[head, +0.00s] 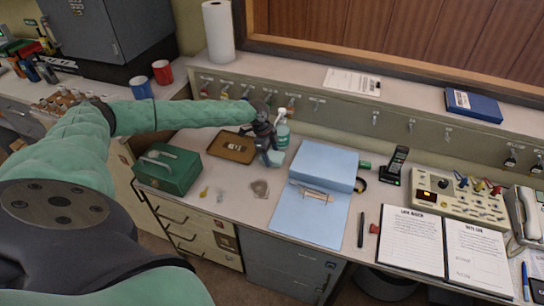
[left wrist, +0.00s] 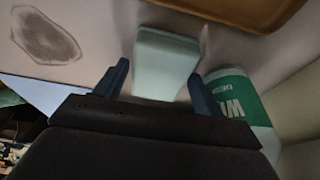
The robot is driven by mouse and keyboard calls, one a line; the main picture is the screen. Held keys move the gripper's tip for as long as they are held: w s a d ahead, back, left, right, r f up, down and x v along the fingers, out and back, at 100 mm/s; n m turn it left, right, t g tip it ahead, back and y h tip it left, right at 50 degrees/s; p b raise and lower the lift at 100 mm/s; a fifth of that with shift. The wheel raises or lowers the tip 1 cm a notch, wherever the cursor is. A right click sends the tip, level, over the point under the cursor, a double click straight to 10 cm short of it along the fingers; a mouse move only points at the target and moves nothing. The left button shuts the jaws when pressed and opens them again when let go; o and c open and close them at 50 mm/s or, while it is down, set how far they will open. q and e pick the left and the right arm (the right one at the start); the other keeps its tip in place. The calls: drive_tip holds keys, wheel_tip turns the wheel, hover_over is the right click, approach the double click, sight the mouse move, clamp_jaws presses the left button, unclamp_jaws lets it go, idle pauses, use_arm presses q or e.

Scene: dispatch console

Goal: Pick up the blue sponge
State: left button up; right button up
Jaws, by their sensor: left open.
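The blue sponge (left wrist: 166,58) is a pale blue-green block on the counter. In the left wrist view it lies ahead of and between the two dark blue fingers of my left gripper (left wrist: 160,72). In the head view my left gripper (head: 268,150) points down at the back of the counter, and a small pale part of the sponge (head: 277,158) shows beside the fingers. The fingers are open, with a gap visible on both sides of the sponge. Whether either finger touches it is hard to tell. My right gripper is not in view.
A spray bottle (head: 282,134) with a green label (left wrist: 234,92) stands close beside the gripper. A light blue folder (head: 310,216) lies right. A grey stain (head: 260,188) marks the counter.

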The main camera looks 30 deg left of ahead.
use_arm(q)
drive_tip(key=shift+f, duration=0.3)
idle(0.6)
drive_tip(key=c, duration=0.8)
